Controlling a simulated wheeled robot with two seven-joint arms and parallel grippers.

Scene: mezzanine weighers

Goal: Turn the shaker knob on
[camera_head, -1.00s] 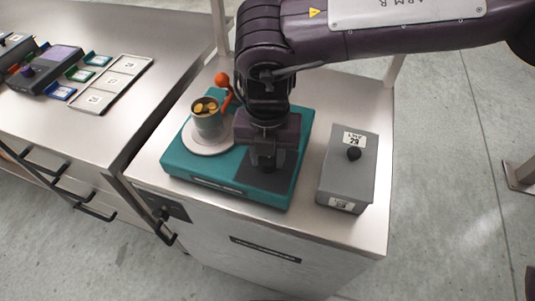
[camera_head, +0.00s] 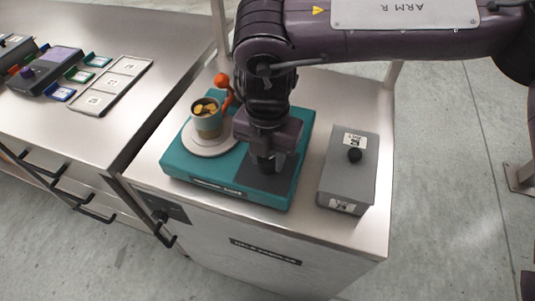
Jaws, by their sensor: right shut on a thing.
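The teal shaker (camera_head: 240,197) sits on the steel cabinet top. Its round pale platform (camera_head: 209,149) carries a cup (camera_head: 208,124) with yellowish pieces inside. An orange arm with a ball end (camera_head: 222,80) stands beside the cup. My right gripper (camera_head: 266,166) points down over the dark panel (camera_head: 262,181) at the shaker's right front. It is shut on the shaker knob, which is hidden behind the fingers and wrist. My left gripper is not in view.
A grey box (camera_head: 348,180) with a black knob and labels stands right of the shaker. On the left bench are a dark device (camera_head: 45,70), small coloured trays and a labelled pale tray (camera_head: 111,85). Bare steel lies in front of the shaker.

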